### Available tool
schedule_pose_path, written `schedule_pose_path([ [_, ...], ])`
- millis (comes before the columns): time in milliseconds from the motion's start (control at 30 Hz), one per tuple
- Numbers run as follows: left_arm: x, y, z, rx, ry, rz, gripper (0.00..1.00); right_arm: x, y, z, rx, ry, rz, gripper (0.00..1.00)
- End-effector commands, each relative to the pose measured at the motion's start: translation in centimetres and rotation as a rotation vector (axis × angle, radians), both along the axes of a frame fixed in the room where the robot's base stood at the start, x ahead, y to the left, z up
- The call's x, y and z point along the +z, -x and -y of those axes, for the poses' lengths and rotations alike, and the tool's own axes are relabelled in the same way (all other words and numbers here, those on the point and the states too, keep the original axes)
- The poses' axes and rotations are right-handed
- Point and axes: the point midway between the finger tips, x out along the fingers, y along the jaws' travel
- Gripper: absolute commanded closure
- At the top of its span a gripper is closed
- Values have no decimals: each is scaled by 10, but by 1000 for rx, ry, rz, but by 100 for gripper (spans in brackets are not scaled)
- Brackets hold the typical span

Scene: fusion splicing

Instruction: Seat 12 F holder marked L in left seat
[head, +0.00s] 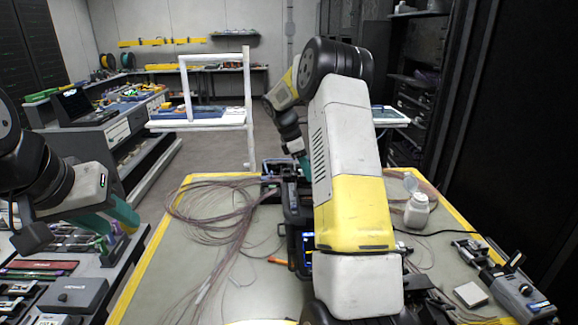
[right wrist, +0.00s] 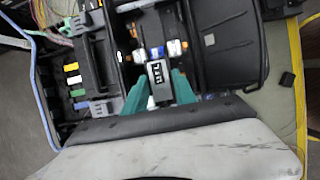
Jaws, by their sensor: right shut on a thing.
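My right gripper (right wrist: 158,88) is shut on a small black holder with white marks (right wrist: 161,82), its teal fingers on both sides. The marks are too small to read surely. In the right wrist view the holder is over the middle of the black splicer (right wrist: 232,45), close to its bright metal parts; whether it touches a seat I cannot tell. In the head view the splicer (head: 293,215) is partly hidden behind my right arm, and the held holder cannot be made out. My left gripper (head: 112,215) is off the table at the left; its jaw opening is unclear.
Loose brown fibre (head: 215,205) covers the left part of the yellow-edged table. A white bottle (head: 417,210), a small white box (head: 470,294) and a grey device (head: 520,295) are at the right. Coloured pieces (right wrist: 75,80) sit in a black rack beside the splicer.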

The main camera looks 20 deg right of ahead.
Motion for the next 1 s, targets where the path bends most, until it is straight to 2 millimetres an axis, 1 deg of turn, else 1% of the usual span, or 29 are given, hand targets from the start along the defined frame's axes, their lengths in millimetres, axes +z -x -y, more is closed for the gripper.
schedule_pose_path([
  [100, 0, 0, 0, 0, 0, 0, 64, -13, 0, 0, 1, 0, -4, 100],
  [300, 0, 0, 0, 0, 0, 0, 64, -32, 0, 0, 1, 1, -2, 100],
  [500, 0, 0, 0, 0, 0, 0, 64, -44, 0, 0, 1, 1, -2, 100],
  [700, 0, 0, 0, 0, 0, 0, 64, -48, 0, 0, 0, 1, 1, 100],
  [1000, 0, 0, 0, 0, 0, 0, 64, -48, 0, 0, 0, 1, 0, 100],
])
